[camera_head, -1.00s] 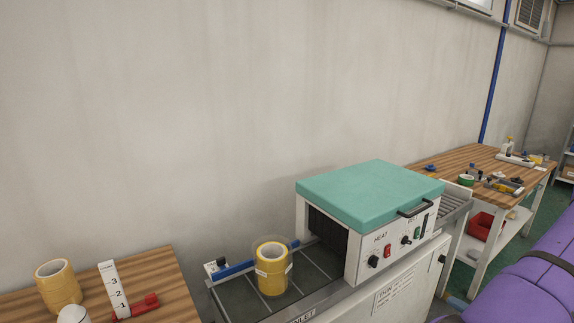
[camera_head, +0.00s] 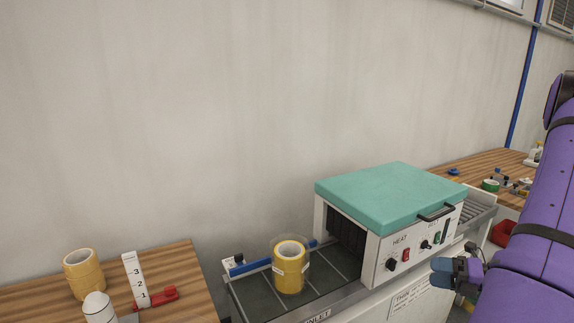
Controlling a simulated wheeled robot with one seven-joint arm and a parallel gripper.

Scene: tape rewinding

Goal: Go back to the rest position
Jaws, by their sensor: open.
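My purple arm (camera_head: 535,235) fills the right side of the head view. My gripper (camera_head: 455,272) shows at its lower left end, in front of the lower part of the heat machine. Its fingers are dark and blue, held apart from anything, and I see nothing between them. A stack of yellow tape rolls in clear wrap (camera_head: 290,268) stands upright on the inlet conveyor (camera_head: 254,292), well to the left of my gripper.
The heat machine (camera_head: 392,195) with a teal top stands at centre right. A wooden table (camera_head: 190,265) at lower left holds yellow tape rolls (camera_head: 83,275), a numbered white marker (camera_head: 135,280) and a red part (camera_head: 165,294). Another wooden bench (camera_head: 480,168) stands behind my arm.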

